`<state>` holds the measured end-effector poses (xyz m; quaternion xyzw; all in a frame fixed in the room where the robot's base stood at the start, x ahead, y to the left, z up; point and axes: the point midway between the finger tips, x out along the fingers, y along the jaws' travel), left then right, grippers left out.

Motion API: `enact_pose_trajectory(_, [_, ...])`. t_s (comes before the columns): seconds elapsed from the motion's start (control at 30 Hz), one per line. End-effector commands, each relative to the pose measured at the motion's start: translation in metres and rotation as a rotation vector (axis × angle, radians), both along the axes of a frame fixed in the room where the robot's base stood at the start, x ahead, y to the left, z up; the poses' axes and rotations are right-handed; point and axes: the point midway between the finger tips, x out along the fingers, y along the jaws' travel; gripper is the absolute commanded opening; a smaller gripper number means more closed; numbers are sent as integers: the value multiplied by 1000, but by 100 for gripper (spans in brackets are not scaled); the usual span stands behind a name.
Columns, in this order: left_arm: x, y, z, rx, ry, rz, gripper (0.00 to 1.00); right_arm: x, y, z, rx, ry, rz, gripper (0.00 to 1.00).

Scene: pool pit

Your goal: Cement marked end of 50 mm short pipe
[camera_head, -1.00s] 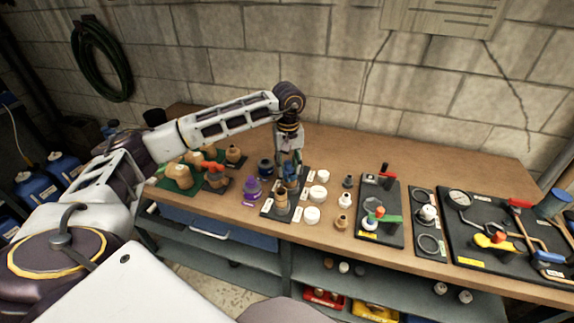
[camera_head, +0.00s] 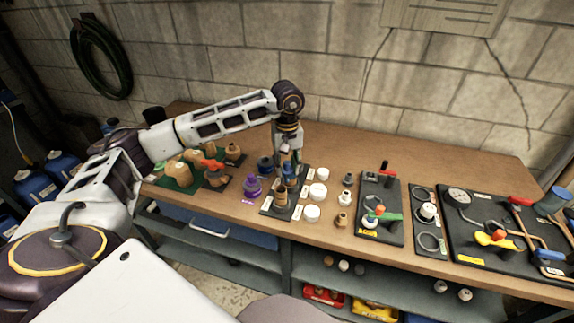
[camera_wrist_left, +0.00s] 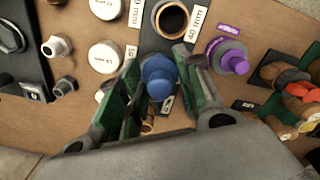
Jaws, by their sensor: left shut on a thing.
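My left gripper (camera_head: 288,165) points down over a narrow black board (camera_head: 268,210) on the bench. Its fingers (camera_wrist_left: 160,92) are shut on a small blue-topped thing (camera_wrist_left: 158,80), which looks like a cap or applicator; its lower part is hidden. An upright short pipe (camera_head: 281,200) stands on the board just below the gripper in the head view. The wrist view shows an open pipe end (camera_wrist_left: 172,18) beside a 40 mm label. A second size label is partly covered by a finger. I see no clear end mark. My right gripper is out of view.
Several white caps (camera_head: 318,190) stand to the right. A tool board (camera_head: 380,225) lies farther right. The back of the bench is mostly clear.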

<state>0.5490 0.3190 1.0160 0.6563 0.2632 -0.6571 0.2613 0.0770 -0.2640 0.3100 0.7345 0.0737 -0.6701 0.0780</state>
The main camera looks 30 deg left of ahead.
Motion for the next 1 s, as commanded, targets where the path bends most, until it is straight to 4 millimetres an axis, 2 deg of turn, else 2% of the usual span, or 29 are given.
enact_pose_trajectory(0.27, [0, 0, 7, -1, -1, 0, 19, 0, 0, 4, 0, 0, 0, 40])
enact_pose_trajectory(1.0, [0, 0, 43, -1, -1, 0, 19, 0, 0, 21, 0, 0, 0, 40])
